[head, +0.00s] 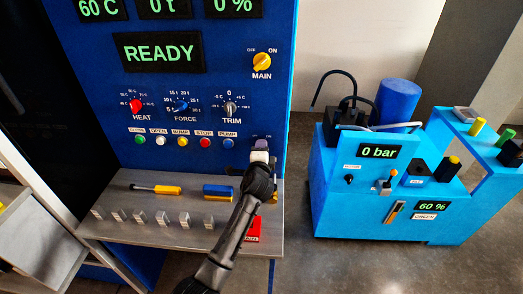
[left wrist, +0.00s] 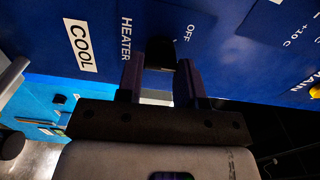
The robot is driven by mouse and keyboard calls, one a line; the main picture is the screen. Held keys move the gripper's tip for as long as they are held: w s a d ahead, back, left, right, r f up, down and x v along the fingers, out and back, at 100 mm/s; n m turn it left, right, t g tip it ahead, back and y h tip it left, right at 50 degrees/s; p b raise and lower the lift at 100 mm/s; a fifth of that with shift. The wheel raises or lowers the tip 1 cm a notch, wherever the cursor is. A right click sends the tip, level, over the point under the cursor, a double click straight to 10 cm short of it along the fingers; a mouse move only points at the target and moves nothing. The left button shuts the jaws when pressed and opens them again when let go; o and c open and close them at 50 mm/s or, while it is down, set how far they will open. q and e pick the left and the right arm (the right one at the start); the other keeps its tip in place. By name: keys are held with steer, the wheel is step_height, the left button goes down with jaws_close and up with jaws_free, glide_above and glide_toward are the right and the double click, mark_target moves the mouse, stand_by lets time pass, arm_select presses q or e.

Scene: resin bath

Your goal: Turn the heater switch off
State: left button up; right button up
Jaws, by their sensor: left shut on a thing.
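The heater switch (left wrist: 161,52) shows in the left wrist view as a dark knob on the blue panel, between the "HEATER" and "OFF" labels. My left gripper (left wrist: 160,68) has its two fingers on either side of the knob, shut on it. Which way the switch points is hidden by the fingers and shadow. In the head view my left gripper (head: 262,144) reaches up to the lower right of the blue panel (head: 210,75), and it covers the switch there. My right gripper is in neither view.
The yellow MAIN knob (head: 262,62) is above my gripper, with the TRIM knob (head: 229,108) and the blue PUMP button (head: 228,143) to its left. A grey shelf (head: 150,235) below holds a yellow-black tool (head: 156,189) and several small blocks. A light-blue machine (head: 335,205) stands at right.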

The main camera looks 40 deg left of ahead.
arm_select(q)
steer(key=shift+r+n+b, duration=0.1)
steer(key=shift+n+b, duration=0.25)
steer(key=shift+n, duration=3.85)
steer(key=o, duration=0.9)
steer(key=shift+o, duration=0.2)
steer(key=p+v, duration=0.2)
steer(key=v, duration=1)
steer(key=shift+s, duration=0.1)
